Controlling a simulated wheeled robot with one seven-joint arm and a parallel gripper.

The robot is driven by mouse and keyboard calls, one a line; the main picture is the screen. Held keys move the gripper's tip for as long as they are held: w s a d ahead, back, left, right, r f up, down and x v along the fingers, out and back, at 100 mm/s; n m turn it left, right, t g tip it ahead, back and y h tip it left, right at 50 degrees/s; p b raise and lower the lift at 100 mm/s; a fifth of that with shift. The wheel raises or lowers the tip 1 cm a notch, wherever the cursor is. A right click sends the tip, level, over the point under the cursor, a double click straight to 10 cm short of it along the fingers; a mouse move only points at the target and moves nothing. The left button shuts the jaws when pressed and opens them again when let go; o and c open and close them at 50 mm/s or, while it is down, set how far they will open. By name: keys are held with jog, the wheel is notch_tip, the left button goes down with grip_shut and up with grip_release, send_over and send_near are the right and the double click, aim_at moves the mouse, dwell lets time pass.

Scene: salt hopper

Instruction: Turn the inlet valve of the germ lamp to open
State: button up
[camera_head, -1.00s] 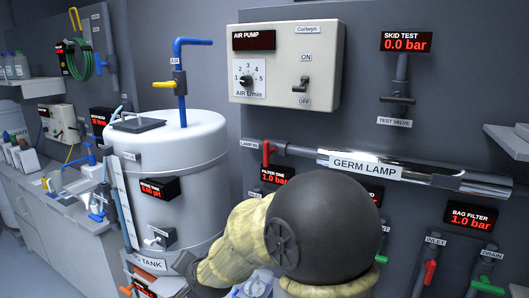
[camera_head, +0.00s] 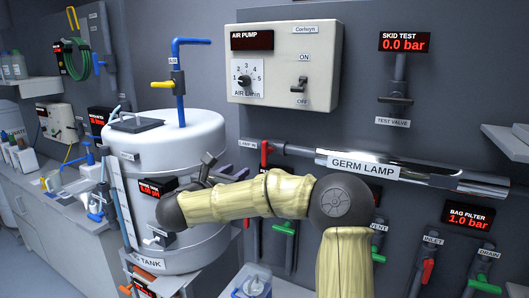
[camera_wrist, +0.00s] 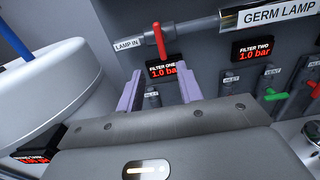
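The germ lamp (camera_head: 420,174) is a shiny horizontal tube on the dark panel, also at the top right in the wrist view (camera_wrist: 285,14). Its inlet valve, labelled LAMP IN, has a red handle (camera_head: 265,153) at the tube's left end. In the wrist view the red handle (camera_wrist: 160,40) stands upright, across the pipe. My gripper (camera_head: 232,173) is just left of and below the handle in the head view. In the wrist view my gripper (camera_wrist: 158,88) is open, its two pale purple fingers apart with nothing held. The handle appears beyond the fingertips, between their lines, not touched.
A white tank (camera_head: 185,140) stands close on the left. The FILTER ONE display (camera_wrist: 163,69) shows between the fingers. Green valve handles (camera_head: 284,229) are below, partly behind my arm. The air pump box (camera_head: 285,65) is above.

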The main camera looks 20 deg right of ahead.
aim_at(263, 152)
jog(key=p+x, duration=0.7)
jog(key=x, duration=1)
jog(key=shift+w+d+p, duration=0.15)
jog(key=shift+w+p, duration=0.05)
jog(key=shift+p, duration=0.2)
grip_shut()
